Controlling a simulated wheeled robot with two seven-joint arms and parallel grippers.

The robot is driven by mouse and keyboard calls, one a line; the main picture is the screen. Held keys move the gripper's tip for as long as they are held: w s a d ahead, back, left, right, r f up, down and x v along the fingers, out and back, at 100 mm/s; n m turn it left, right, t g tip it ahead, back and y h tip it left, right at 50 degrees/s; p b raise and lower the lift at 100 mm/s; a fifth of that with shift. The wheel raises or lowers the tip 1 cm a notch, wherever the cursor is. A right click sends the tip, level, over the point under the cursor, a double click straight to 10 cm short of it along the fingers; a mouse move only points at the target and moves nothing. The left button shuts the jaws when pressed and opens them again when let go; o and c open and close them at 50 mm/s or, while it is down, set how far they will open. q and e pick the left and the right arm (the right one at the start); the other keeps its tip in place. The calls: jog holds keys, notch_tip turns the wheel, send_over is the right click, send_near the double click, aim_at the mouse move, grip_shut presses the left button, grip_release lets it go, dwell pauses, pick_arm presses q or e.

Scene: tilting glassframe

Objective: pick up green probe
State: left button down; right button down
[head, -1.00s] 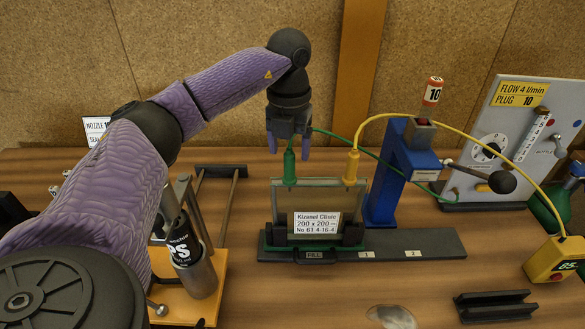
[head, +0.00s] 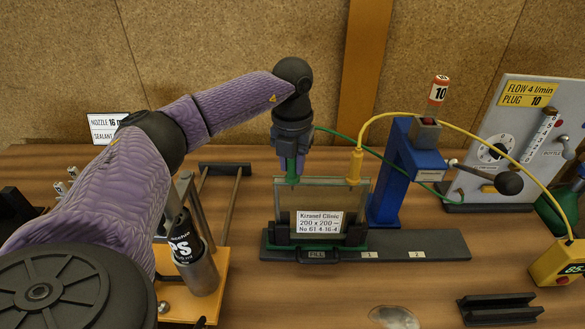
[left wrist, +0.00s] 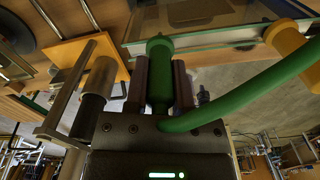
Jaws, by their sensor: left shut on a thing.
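The green probe (head: 293,172) stands upright at the top left corner of the glass frame (head: 340,192), its green hose running off to the right. My left gripper (head: 290,160) is above the frame, pointing down, shut on the probe. In the left wrist view the green probe (left wrist: 160,75) sits between the two dark fingers, its tip at the frame's edge. Whether the tip is still seated in the frame I cannot tell. The yellow probe (head: 355,165) stands at the frame's top right corner. My right gripper is not in view.
The frame stands in a dark holder on a base (head: 430,245) marked FILL, 1 and 2. A blue stand (head: 385,190) is behind it. A yellow meter box (head: 558,262) and a black channel block (head: 500,308) are at right. A canister (head: 198,272) stands at left.

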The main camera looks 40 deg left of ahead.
pick_arm(q)
jog(key=shift+r, duration=0.1)
notch_tip(320, 180, up, 10)
jog(key=shift+p, duration=0.6)
